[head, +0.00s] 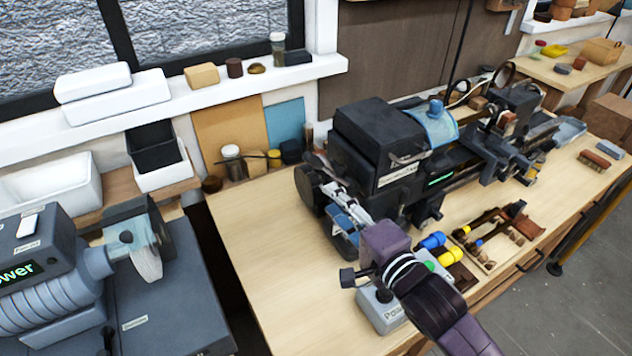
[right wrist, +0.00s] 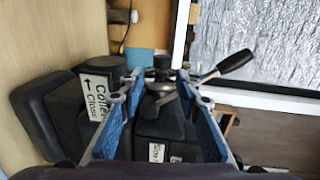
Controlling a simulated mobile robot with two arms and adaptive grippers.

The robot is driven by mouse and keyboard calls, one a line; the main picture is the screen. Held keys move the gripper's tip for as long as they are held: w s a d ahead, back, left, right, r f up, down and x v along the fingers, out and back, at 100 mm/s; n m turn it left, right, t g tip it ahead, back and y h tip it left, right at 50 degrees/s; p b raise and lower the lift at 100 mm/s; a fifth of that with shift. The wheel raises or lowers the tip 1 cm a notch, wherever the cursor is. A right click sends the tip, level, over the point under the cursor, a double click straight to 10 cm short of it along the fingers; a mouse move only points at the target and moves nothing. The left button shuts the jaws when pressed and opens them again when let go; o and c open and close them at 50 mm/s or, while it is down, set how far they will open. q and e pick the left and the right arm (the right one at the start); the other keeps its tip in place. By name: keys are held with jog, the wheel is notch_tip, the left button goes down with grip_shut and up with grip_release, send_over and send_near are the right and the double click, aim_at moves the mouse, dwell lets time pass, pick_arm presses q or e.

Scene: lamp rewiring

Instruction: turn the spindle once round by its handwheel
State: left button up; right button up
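The dark round handwheel (head: 308,190) shows at the left end of the black lathe headstock (head: 380,145). My right gripper (head: 343,215) is beside that end of the lathe, just right of and a little below the wheel in the head view. In the right wrist view the blue-padded fingers (right wrist: 158,92) stand apart. A black labelled housing (right wrist: 162,132) and the base of a lever with a black handle (right wrist: 236,64) appear between or beyond them. I see no clear grip on anything. I cannot identify the handwheel in the wrist view. My left gripper is not in view.
A grey switch box (head: 380,308) stands by my right forearm, with a tool tray (head: 500,235) to its right. A box labelled Collet Close (right wrist: 95,93) is beside the left finger. The left part of the wooden bench (head: 255,250) is clear.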

aim_at(316, 185)
jog(key=x, duration=0.2)
jog(key=p+x, duration=0.1)
jog(key=x, duration=0.1)
jog(key=p+x, duration=0.1)
jog(key=x, duration=0.1)
jog(key=shift+w+a+r, duration=0.25)
jog(key=shift+a, duration=0.05)
jog(key=shift+w+a+f+p, duration=0.2)
jog(key=shift+w+a+p, duration=0.15)
jog(key=shift+w, duration=0.1)
jog(key=shift+c, duration=0.2)
grip_shut()
jog(key=shift+f+y+b, duration=0.2)
jog(key=shift+y+b, duration=0.1)
jog(key=shift+b, duration=0.15)
jog(key=t+y+b, duration=0.1)
jog(key=t+b, duration=0.1)
jog(key=b, duration=0.6)
jog(key=f+t+y+b, duration=0.1)
jog(key=t+y+b, duration=0.1)
jog(key=b, duration=0.6)
jog(key=shift+w+t, duration=0.1)
jog(key=shift+t, duration=0.4)
jog(key=shift+r+t+y+b, duration=0.15)
jog(key=shift+t+y+b, duration=0.25)
jog(key=shift+b, duration=0.8)
